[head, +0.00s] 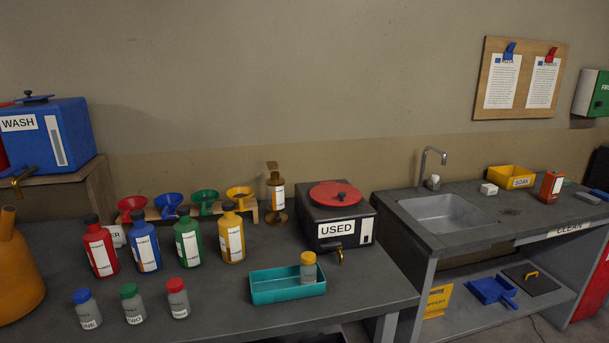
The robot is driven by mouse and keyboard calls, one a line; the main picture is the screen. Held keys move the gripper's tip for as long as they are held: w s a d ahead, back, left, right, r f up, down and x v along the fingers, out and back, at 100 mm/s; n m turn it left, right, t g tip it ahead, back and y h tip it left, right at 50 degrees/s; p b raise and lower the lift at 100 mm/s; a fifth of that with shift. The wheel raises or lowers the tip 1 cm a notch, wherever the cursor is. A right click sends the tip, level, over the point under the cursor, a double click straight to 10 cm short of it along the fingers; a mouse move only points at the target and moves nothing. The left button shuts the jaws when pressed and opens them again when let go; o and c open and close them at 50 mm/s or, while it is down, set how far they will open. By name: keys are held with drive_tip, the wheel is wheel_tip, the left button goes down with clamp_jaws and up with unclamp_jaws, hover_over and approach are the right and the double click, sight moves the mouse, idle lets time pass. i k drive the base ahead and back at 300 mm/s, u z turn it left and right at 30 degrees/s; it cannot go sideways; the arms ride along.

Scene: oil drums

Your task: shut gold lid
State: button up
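A gold-brown can (276,184) with a white label stands on the dark bench, left of the black USED tank. A flat gold piece (271,165) shows at its top, and a gold round foot (277,217) at its base. Whether the top piece is a raised lid is too small to tell. A small jar (308,272) with a yellow-gold lid (308,257) stands upright in the teal tray; the lid sits on its top. My gripper is not in view.
The teal tray (270,294) lies near the bench's front edge. The USED tank (318,213) has a red round lid (335,194). Bottles (189,243), funnels (205,197) and capped jars (133,309) crowd the left. A sink counter (480,228) stands right.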

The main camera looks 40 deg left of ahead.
sight(272, 165)
drive_tip(key=u, duration=1.65)
drive_tip(key=i, duration=1)
drive_tip(key=z, duration=0.05)
